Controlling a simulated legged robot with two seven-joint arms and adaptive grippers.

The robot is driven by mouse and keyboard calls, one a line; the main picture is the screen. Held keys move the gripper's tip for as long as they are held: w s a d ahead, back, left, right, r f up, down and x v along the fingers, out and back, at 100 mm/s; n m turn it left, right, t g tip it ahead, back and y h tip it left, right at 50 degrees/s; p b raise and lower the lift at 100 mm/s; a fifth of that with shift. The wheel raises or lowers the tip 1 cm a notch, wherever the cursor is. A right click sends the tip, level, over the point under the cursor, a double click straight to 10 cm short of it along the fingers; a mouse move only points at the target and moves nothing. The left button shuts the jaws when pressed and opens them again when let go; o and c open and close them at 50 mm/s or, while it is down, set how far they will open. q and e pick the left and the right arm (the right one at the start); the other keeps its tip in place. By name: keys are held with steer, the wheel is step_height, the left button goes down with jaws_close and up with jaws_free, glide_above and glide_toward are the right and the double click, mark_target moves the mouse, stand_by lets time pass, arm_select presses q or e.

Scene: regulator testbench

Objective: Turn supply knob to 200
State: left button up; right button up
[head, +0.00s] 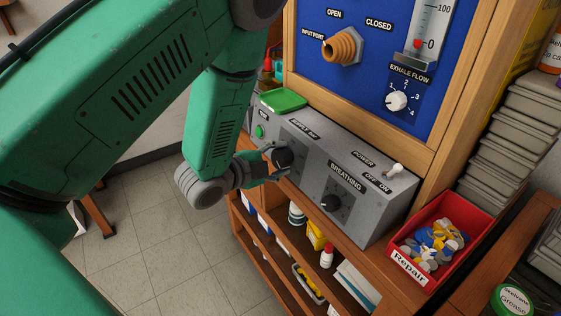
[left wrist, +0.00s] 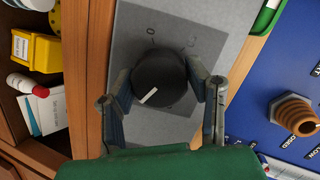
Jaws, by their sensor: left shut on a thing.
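The supply knob (head: 284,157) is a round black dial on the sloped front of a grey control box (head: 376,212), under a label that starts with SUPPLY. In the left wrist view the supply knob (left wrist: 158,72) has a white pointer line aimed to the lower left of that picture. My left gripper (head: 277,163) is at the knob. In the left wrist view the fingers of my left gripper (left wrist: 163,92) are on either side of the knob, shut on it. Most dial marks are hidden or too small to read. My right gripper is not in view.
A black breathing knob (head: 331,203) and a white power switch (head: 395,169) are on the same box. A green button (head: 259,131) is at its left end. A blue panel (head: 352,83) rises behind. A red Repair bin (head: 437,241) stands at the right.

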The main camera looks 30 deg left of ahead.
arm_select(q)
steer(key=shift+s+d+f, duration=0.1)
steer(key=shift+s+f, duration=0.05)
steer(key=shift+f, duration=0.1)
stand_by(0.3)
steer(key=o, duration=1.2)
steer(key=shift+c, duration=0.2)
steer(key=shift+r, duration=0.1)
steer(key=v, duration=0.7)
steer(key=shift+s, duration=0.15)
